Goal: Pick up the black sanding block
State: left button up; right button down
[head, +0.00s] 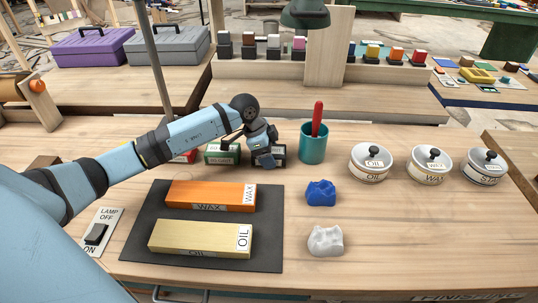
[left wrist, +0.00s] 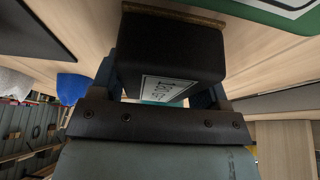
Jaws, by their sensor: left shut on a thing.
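The black sanding block (head: 280,152) is at the back of the workbench, right of a green block, and is largely hidden by my left gripper (head: 264,157) in the head view. In the left wrist view the black block (left wrist: 172,48) fills the space between the two fingers, with a white label on one face and a thin brown layer along its edge. My left gripper is shut on it. I cannot tell whether the block touches the bench. My right gripper is not in view.
A green block (head: 221,154) and a red block (head: 186,157) stand left of it. A teal cup (head: 313,149) with a red-handled tool is close on the right. A dark mat (head: 147,214) carries orange and tan blocks in front. Blue and white cloths and lidded tins lie right.

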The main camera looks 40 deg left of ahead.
pick_arm(q)
notch_tip(320, 180, up, 20)
jog(key=p, duration=0.2)
jog(key=shift+p, duration=0.3)
jog(key=shift+r, duration=0.1)
